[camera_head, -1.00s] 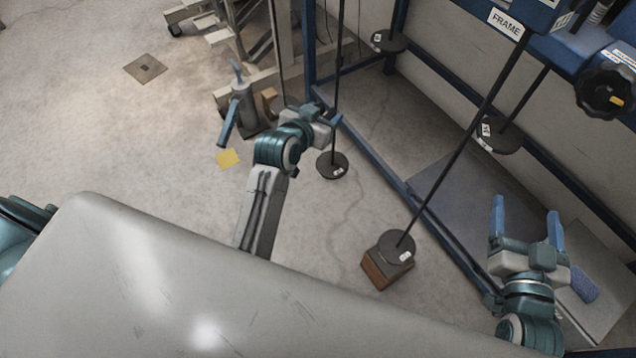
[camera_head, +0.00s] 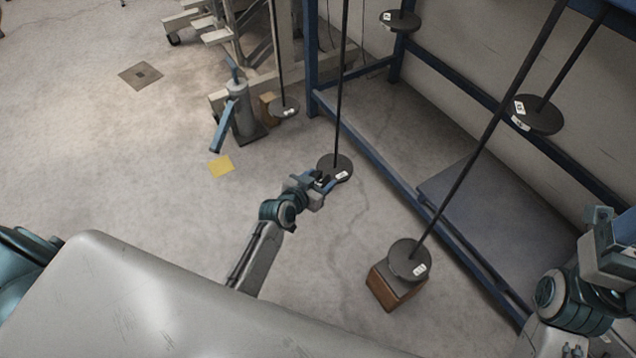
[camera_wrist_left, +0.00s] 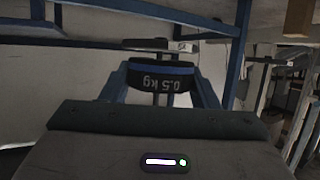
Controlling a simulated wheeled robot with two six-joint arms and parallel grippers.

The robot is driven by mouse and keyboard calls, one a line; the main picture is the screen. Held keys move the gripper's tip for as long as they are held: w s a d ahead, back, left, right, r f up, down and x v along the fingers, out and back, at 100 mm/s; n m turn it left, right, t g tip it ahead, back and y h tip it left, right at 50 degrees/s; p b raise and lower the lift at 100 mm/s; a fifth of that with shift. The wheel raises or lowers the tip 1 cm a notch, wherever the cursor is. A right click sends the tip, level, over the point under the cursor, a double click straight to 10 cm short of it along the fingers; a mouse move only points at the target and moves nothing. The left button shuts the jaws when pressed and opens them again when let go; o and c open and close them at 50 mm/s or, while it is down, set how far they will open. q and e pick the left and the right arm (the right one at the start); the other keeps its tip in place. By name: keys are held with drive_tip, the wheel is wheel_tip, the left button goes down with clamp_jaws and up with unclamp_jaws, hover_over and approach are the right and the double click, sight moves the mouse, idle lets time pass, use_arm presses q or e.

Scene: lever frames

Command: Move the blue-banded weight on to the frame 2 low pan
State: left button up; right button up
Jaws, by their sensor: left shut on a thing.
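My left gripper (camera_head: 324,183) is beside the near edge of a dark round pan (camera_head: 334,161) on a long rod. In the left wrist view it is shut on the blue-banded weight (camera_wrist_left: 160,76), a dark disc marked 0.5 kg, upside down in the picture, between two blue fingers. In the head view the weight is small and mostly hidden by the gripper; I cannot tell whether it touches the pan. The pan's label is too small to read. My right gripper (camera_head: 612,232) is at the right edge, partly cut off and empty as far as it shows.
Another pan (camera_head: 408,256) hangs over a brown block (camera_head: 394,287). More pans hang at the back (camera_head: 400,21), right (camera_head: 538,116) and left (camera_head: 284,106). A blue frame rail (camera_head: 375,155) runs behind. A grey jack-like device (camera_head: 240,112) and yellow patch (camera_head: 221,166) are left.

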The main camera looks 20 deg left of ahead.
sight(334, 163)
use_arm(q)
drive_tip(key=shift+w+d+r+b, duration=0.1)
drive_tip(key=shift+w+d+b, duration=0.15)
drive_tip(key=shift+w, duration=0.7)
drive_tip(key=shift+w+d+b, duration=0.15)
drive_tip(key=shift+w+d, duration=0.05)
drive_tip(key=shift+w, duration=0.7)
drive_tip(key=shift+w+d, duration=0.15)
drive_tip(key=shift+w, duration=0.45)
drive_tip(key=shift+w+d, duration=0.15)
drive_tip(key=shift+w, duration=0.55)
drive_tip(key=shift+w+d+b, duration=0.2)
drive_tip(key=shift+w+b, duration=0.15)
drive_tip(key=shift+w, duration=0.6)
drive_tip(key=shift+f+b, duration=0.3)
drive_tip(key=shift+f, duration=0.15)
drive_tip(key=o, duration=1.2)
drive_tip(key=shift+c, duration=0.2)
drive_tip(key=shift+o, duration=0.2)
drive_tip(key=shift+s+f, duration=0.1)
